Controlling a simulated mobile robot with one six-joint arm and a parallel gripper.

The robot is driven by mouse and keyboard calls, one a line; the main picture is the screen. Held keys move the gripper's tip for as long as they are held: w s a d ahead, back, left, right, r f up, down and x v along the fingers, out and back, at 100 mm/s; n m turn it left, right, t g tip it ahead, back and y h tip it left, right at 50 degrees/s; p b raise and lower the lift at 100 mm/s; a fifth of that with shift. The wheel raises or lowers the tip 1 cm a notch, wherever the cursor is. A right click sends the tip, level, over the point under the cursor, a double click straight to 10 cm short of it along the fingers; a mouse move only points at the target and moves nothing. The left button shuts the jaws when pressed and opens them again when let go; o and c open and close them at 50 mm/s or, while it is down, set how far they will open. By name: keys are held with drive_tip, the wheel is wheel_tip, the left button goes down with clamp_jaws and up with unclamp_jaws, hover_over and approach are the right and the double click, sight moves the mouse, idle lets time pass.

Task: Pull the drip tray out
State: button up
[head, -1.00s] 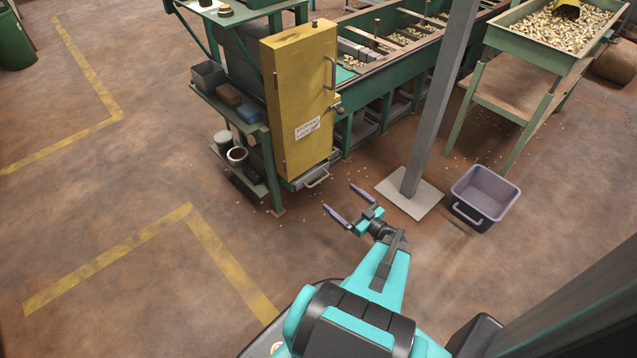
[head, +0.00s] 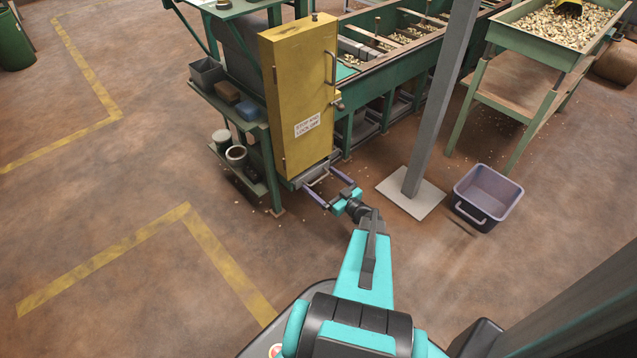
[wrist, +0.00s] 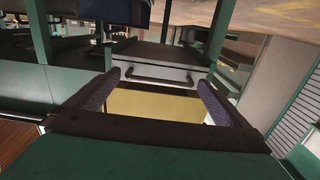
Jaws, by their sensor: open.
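The drip tray (head: 312,172) is a shallow grey tray under the yellow cabinet, with a bar handle (head: 319,178) on its front. In the wrist view the tray front (wrist: 158,60) faces me, and its dark handle (wrist: 160,78) runs across it. My gripper (head: 319,180) is open, with one finger on each side of the handle in the head view. In the wrist view the fingertips (wrist: 156,80) stand wide apart at either end of the handle. I cannot tell whether they touch it.
The yellow cabinet (head: 301,95) with its own handle and label stands directly above the tray. A green shelf rack (head: 232,112) with tins and boxes is at its left. A grey post (head: 437,100) and a purple bin (head: 487,196) stand at the right. Floor at the front left is clear.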

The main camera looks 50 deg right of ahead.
drive_tip(key=shift+w, duration=0.8)
drive_tip(key=c, duration=1.2)
drive_tip(key=shift+a, duration=0.25)
drive_tip(key=shift+c, duration=0.5)
drive_tip(key=shift+d, duration=0.15)
drive_tip(key=shift+s, duration=0.2)
